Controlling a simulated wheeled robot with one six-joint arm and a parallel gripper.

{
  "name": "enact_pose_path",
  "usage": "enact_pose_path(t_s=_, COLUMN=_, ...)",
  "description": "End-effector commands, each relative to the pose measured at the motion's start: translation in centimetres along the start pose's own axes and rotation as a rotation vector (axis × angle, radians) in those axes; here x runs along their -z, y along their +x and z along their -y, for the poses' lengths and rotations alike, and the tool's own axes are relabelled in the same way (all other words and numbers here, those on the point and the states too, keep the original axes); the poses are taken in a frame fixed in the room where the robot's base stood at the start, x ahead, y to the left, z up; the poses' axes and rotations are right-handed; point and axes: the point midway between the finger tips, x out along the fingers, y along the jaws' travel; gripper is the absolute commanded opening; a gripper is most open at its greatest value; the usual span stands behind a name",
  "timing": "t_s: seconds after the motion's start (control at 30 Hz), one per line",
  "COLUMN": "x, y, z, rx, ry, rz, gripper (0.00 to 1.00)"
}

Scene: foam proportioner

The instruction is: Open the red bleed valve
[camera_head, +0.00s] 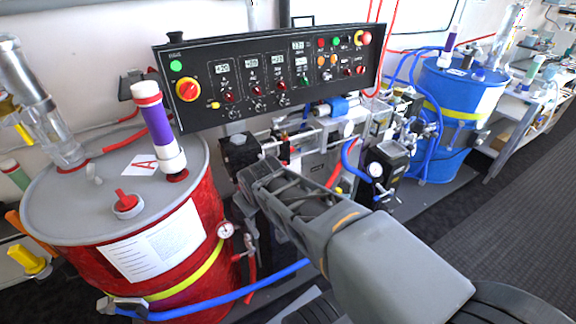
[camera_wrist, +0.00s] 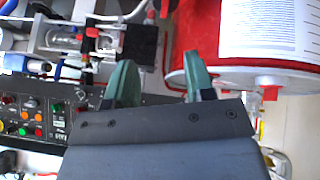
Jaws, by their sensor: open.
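My gripper (camera_head: 262,178) is open and empty in front of the pump assembly, beside the red drum. In the wrist view its two green fingers (camera_wrist: 160,78) stand apart with nothing between them. A small red part (camera_head: 283,152) sits on the pump assembly just beyond the gripper; a red part also shows at the upper left of the wrist view (camera_wrist: 92,32). Another red fitting (camera_head: 238,258) is by the gauge low on the drum's side. I cannot tell which is the bleed valve. My arm hides part of the pump assembly.
The red drum (camera_head: 190,270) stands left, with a gauge (camera_head: 225,230) and blue hose (camera_head: 240,294). The black control panel (camera_head: 215,105) is above the pump assembly. A blue drum (camera_head: 440,155) stands at right. The dark floor (camera_head: 500,235) at right is clear.

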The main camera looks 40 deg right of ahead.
Motion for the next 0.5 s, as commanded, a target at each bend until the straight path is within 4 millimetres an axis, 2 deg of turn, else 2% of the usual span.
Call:
enact_pose_path(t_s=0.03, x=-0.7, y=3.9, z=-1.8, rx=-0.071, ry=-0.057, rz=-0.058, gripper=0.49)
enact_pose_path(t_s=0.1, x=-0.1, y=7.0, z=-4.9, rx=-0.181, ry=-0.175, rz=-0.157, gripper=0.49)
enact_pose_path(t_s=0.2, x=0.2, y=10.6, z=-9.1, rx=-0.336, ry=-0.364, rz=-0.279, gripper=0.49)
enact_pose_path(t_s=0.33, x=-0.3, y=14.1, z=-13.0, rx=-0.501, ry=-0.611, rz=-0.409, gripper=0.49)
enact_pose_path(t_s=0.5, x=-2.0, y=17.0, z=-15.8, rx=-0.658, ry=-0.882, rz=-0.538, gripper=0.49)
